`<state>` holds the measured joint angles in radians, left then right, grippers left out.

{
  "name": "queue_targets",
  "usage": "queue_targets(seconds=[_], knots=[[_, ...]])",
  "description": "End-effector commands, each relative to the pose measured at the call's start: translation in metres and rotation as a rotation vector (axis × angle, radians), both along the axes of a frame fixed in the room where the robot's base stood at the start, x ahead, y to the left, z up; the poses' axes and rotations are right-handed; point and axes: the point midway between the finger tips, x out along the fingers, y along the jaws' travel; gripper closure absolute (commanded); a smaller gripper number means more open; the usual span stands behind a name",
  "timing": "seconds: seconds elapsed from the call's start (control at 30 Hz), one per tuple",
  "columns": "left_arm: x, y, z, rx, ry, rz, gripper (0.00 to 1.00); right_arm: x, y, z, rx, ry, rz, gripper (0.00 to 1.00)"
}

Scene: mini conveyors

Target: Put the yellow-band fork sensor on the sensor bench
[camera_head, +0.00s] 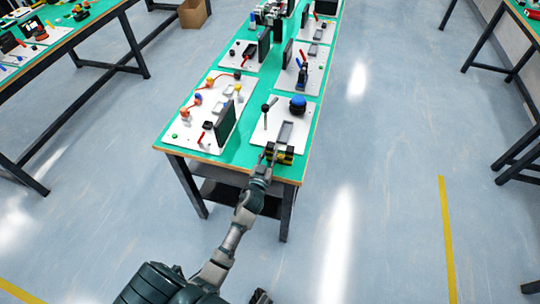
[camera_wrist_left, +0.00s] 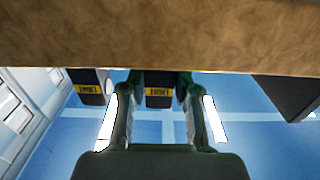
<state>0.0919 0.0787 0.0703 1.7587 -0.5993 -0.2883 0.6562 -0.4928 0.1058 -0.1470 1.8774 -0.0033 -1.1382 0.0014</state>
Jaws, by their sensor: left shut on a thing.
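The yellow-band fork sensor (camera_head: 286,155) is small and dark with yellow bands, at the near end of the green-topped bench (camera_head: 238,156). My left gripper (camera_head: 269,153) reaches it from below. In the left wrist view a dark block with a yellow label (camera_wrist_left: 158,92) sits between the two fingers, and a similar dark block (camera_wrist_left: 88,86) shows to the left. The left gripper is shut on the sensor. I cannot tell whether the sensor touches the bench. A dark part at the bottom edge may be my right gripper (camera_head: 260,297); its jaws are unclear.
A white board (camera_head: 295,147) with a grey tray (camera_head: 284,132), a blue knob (camera_head: 298,104) and a black-knobbed lever (camera_head: 266,112) lies just beyond the sensor. A dark upright panel (camera_head: 225,123) stands to the left. Another bench (camera_head: 72,38) is at the left. The floor on both sides is clear.

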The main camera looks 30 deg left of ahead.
Motion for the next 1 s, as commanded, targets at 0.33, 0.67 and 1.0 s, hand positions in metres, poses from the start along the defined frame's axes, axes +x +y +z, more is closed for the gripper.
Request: queue_targets(seconds=[0.33,0.67,1.0], knots=[[0.0,-0.003,0.0,0.002,-0.004,-0.001,1.0,0.002,-0.001,0.003,0.002,-0.003,0.0,1.0],[0.0,-0.001,-0.001,0.0,-0.002,0.0,0.44,0.002,-0.001,0.003,0.001,-0.003,0.0,1.0],[-0.028,-0.008,0.001,-0.002,0.0,0.0,0.44,0.001,0.001,-0.002,0.004,-0.003,0.001,1.0]])
